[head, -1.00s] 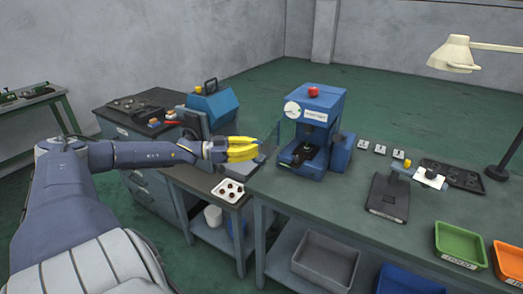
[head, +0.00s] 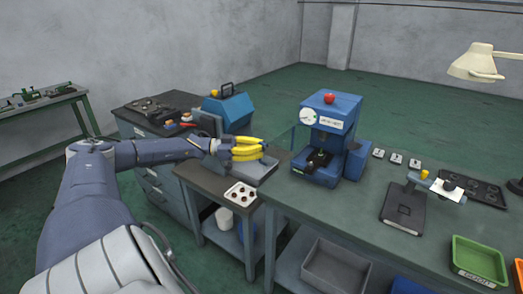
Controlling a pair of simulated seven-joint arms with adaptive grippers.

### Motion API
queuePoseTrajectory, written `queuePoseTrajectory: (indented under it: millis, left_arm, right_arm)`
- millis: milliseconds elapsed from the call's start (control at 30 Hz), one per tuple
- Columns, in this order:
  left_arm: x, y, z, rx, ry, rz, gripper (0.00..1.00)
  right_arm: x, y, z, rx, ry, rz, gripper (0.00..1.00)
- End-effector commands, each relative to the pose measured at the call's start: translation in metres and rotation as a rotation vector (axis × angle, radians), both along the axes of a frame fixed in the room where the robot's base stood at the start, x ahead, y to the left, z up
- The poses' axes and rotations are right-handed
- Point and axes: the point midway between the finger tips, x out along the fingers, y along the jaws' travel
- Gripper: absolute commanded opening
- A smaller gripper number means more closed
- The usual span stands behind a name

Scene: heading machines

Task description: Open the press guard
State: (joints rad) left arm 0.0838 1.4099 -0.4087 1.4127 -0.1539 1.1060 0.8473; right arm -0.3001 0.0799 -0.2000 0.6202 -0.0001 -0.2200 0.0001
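The blue press (head: 330,145) stands on the green-topped bench, with a red knob on top and a white dial on its front. Its clear guard panel (head: 284,143) shows faintly at the press's left side, standing out toward my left gripper. The press's front opening, with its dark tooling (head: 319,158), is visible. My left gripper (head: 262,150) has yellow fingers pointing right, left of the press and near the panel's outer edge. I cannot tell whether they touch the panel or how far apart they are. My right gripper is out of view.
A blue-lidded machine (head: 227,108) stands behind my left gripper. A white tray with holes (head: 240,194) lies on the lower table below it. A dark plate (head: 404,207), a green bin (head: 478,262) and a lamp (head: 482,62) are to the right. The bench before the press is clear.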

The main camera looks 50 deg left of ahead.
Motion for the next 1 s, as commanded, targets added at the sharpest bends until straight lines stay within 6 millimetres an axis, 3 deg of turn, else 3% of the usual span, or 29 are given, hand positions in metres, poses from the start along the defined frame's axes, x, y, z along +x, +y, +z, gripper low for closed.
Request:
queuePoseTrajectory:
  millis: [433, 500, 667, 1000]
  left_arm:
    - [-0.0006, 0.0009, -0.0014, -0.001, 0.004, 0.0, 0.0]
    - [-0.0006, 0.0009, -0.0013, -0.001, 0.004, 0.0, 0.13]
    - [-0.0002, 0.0009, -0.0007, -0.001, 0.002, 0.0, 0.32]
    - [-0.0015, 0.0026, -0.0003, 0.0, 0.001, 0.001, 0.33]
  right_arm:
    - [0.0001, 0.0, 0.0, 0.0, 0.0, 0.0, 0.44]
    - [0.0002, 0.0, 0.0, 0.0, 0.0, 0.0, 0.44]
    - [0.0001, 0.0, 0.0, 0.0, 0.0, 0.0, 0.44]
    - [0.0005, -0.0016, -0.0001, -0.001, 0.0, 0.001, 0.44]
